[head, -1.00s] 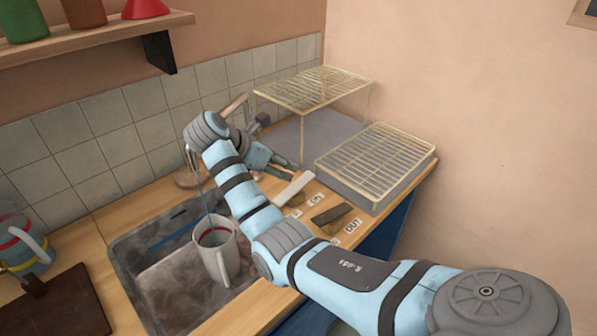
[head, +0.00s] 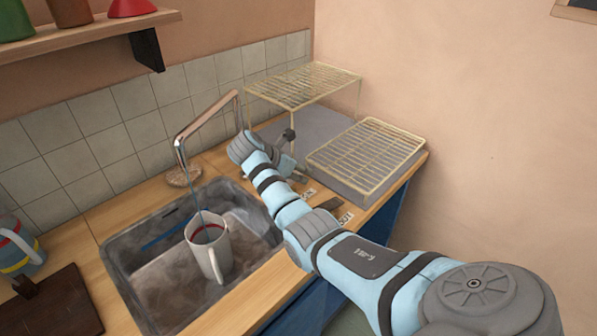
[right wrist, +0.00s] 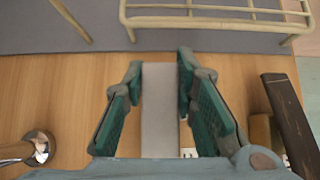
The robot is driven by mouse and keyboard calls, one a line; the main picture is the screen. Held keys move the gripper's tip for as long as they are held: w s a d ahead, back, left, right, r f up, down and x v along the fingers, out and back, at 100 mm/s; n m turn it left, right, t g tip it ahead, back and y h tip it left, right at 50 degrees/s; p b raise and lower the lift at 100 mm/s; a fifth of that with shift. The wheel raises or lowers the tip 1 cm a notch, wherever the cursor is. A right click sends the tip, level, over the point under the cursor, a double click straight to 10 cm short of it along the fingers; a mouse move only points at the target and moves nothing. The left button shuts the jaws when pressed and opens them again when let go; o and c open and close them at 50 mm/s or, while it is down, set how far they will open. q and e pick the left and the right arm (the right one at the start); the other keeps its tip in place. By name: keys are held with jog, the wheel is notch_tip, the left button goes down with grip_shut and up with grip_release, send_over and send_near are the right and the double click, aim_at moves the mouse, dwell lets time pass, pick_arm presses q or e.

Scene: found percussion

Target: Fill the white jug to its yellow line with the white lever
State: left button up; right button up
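The white jug (head: 222,262) stands in the sink under the tap (head: 181,150), with a thin stream of water running into it. A red band shows inside its rim; I cannot make out a yellow line or the water level. In the right wrist view the white lever (right wrist: 160,110) lies between the two fingers of my right gripper (right wrist: 158,75). The fingers are apart, one on each side, the right one very near or touching it. In the head view my right arm hides the lever and most of the gripper (head: 298,180). My left gripper is not in view.
A dark lever (right wrist: 291,125) stands just right of my right gripper. A wire rack (head: 365,155) on a grey mat lies beyond. The sink (head: 130,245) is left of my arm. A striped jug (head: 22,250) and a dark board (head: 55,305) are at far left.

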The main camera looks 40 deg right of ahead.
grip_shut()
jog(key=shift+a+f+h+b, duration=0.1)
jog(key=shift+h+b, duration=0.3)
jog(key=shift+b, duration=0.2)
jog(key=shift+r, duration=0.2)
jog(key=shift+r+h, duration=0.2)
jog(key=shift+h, duration=0.1)
jog(key=o, duration=0.8)
grip_release()
jog(key=v, duration=1.2)
jog(key=shift+s+a, duration=0.1)
